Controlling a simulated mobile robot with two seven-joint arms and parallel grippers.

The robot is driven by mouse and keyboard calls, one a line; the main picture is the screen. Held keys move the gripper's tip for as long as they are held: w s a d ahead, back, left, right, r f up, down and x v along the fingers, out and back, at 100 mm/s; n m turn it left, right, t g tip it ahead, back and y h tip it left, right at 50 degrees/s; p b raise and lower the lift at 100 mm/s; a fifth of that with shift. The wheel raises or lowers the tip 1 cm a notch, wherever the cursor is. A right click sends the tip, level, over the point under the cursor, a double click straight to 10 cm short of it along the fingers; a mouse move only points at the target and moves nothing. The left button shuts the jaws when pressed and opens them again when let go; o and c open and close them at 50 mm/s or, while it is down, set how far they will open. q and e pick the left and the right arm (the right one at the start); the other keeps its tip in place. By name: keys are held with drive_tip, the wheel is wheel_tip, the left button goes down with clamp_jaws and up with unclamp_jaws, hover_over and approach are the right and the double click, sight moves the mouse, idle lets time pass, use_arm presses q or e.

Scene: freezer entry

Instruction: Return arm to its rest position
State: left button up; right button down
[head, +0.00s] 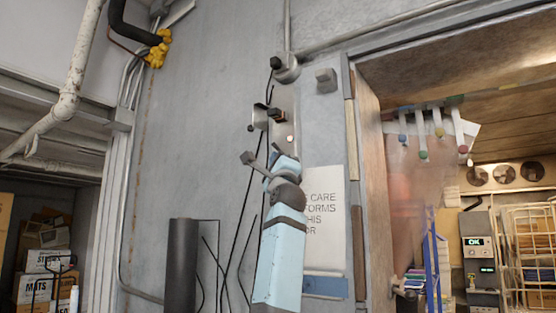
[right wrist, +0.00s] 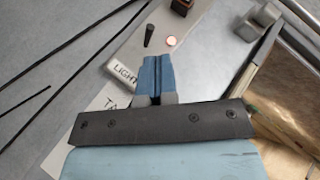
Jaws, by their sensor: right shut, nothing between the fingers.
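My right arm comes up from the bottom middle in the head view, light blue with grey joints. My right gripper (head: 285,160) is in front of the metal switch plate (head: 284,105) on the grey wall. In the right wrist view the blue fingers (right wrist: 152,70) are shut together with nothing between them. They lie over the lower part of the plate, next to the word LIGHT. A dark toggle (right wrist: 148,38) and a small pinkish round lamp (right wrist: 170,42) show just beyond the fingertips. I cannot tell whether the fingers touch the plate. My left gripper is not in view.
A white sign (head: 325,215) hangs right of my arm. An open doorway with hanging strips (head: 422,135) and a wire rack (head: 530,245) lies further right. Black cables (head: 240,215) run down the wall on the left. Stacked boxes (head: 45,262) stand far left.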

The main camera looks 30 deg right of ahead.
idle(0.3)
drive_tip(key=w+a+f+n+g+y, duration=0.15)
drive_tip(key=f+n, duration=0.35)
drive_tip(key=f, duration=0.9)
drive_tip(key=w+a+f+n+g+y, duration=0.1)
drive_tip(key=w+a+f+n+y, duration=0.25)
drive_tip(key=f, duration=1.05)
drive_tip(key=w+a+f+n+g+y, duration=0.15)
drive_tip(key=f+n, duration=0.45)
drive_tip(key=f, duration=0.9)
drive_tip(key=s+a+f+n+g+y+p, duration=0.1)
drive_tip(key=s+a+f+n+y, duration=0.1)
drive_tip(key=f, duration=0.7)
drive_tip(key=s+a+f+n+g+y, duration=0.1)
drive_tip(key=s+a+f+n, duration=0.15)
drive_tip(key=f, duration=0.65)
drive_tip(key=s+a+f+n+g+y+p, duration=0.1)
drive_tip(key=s+a+f+n+g+y, duration=0.2)
drive_tip(key=s+f, duration=1)
drive_tip(key=s+a+f+n+g, duration=0.2)
drive_tip(key=s+a+f+n, duration=0.3)
drive_tip(key=s+f, duration=0.8)
drive_tip(key=s+a+f+n+g, duration=0.1)
drive_tip(key=s+a+f, duration=0.1)
drive_tip(key=s, duration=0.4)
drive_tip(key=s+a+f+n+g+y, duration=0.1)
drive_tip(key=s+a+f, duration=0.1)
drive_tip(key=s+f, duration=0.3)
drive_tip(key=shift+s+n+g, duration=0.4)
drive_tip(key=shift+s, duration=0.75)
